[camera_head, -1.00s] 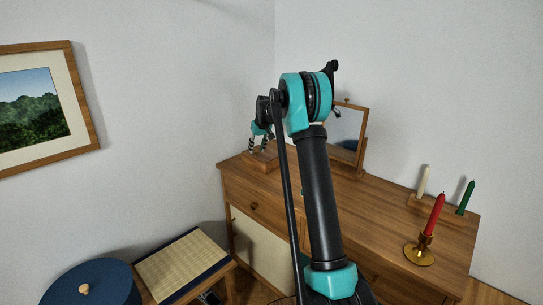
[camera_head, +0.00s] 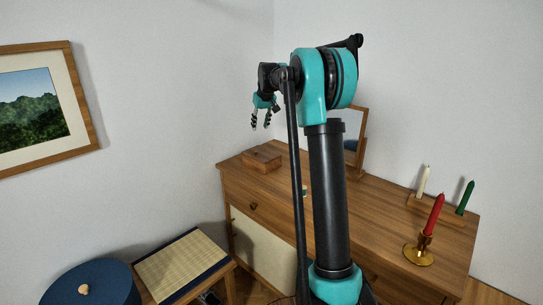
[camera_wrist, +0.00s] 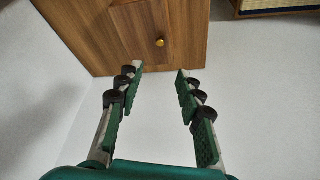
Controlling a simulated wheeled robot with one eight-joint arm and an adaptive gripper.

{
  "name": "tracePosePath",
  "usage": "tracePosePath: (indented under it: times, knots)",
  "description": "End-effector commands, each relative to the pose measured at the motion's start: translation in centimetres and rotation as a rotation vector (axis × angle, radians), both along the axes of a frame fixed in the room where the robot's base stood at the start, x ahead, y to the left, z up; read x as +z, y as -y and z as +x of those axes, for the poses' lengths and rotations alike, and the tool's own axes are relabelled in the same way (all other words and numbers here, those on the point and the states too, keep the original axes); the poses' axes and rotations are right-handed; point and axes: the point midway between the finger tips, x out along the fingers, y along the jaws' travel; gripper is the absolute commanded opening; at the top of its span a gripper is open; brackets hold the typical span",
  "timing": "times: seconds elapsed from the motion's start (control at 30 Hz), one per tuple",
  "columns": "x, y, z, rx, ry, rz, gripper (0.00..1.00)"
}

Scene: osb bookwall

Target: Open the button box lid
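The small wooden box (camera_head: 262,160) stands at the far left end of the dresser top. Its lid looks flat and closed, with a small dark spot on top. My gripper (camera_head: 260,127) hangs in the air above the box, fingers pointing down, clear of it. In the wrist view my gripper (camera_wrist: 158,72) has its two green-padded fingers well apart with nothing between them. Beyond the fingertips, that view shows brown wood with a round brass knob (camera_wrist: 160,42). I cannot tell whether this knob belongs to the box or the dresser.
The dresser (camera_head: 385,205) carries a mirror (camera_head: 362,140) behind my arm. A red candle (camera_head: 434,213) in a brass holder and a rack with white (camera_head: 423,181) and green (camera_head: 466,197) candles stand at right. A tatami-topped stool (camera_head: 182,262) and blue round pouffe (camera_head: 95,285) are at lower left.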

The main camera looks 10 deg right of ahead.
Motion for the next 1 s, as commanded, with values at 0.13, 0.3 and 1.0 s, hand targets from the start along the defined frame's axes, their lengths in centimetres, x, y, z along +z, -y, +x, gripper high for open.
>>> tracePosePath:
  times: [0.13, 0.3, 1.0]
  knots:
    - [1.1, 0.2, -1.7, -0.005, -0.001, 0.000, 0.37]
    - [0.0, 0.4, -4.6, -0.022, -0.003, 0.000, 0.37]
    - [-4.8, 1.2, -15.9, -0.084, -0.010, 0.000, 0.37]
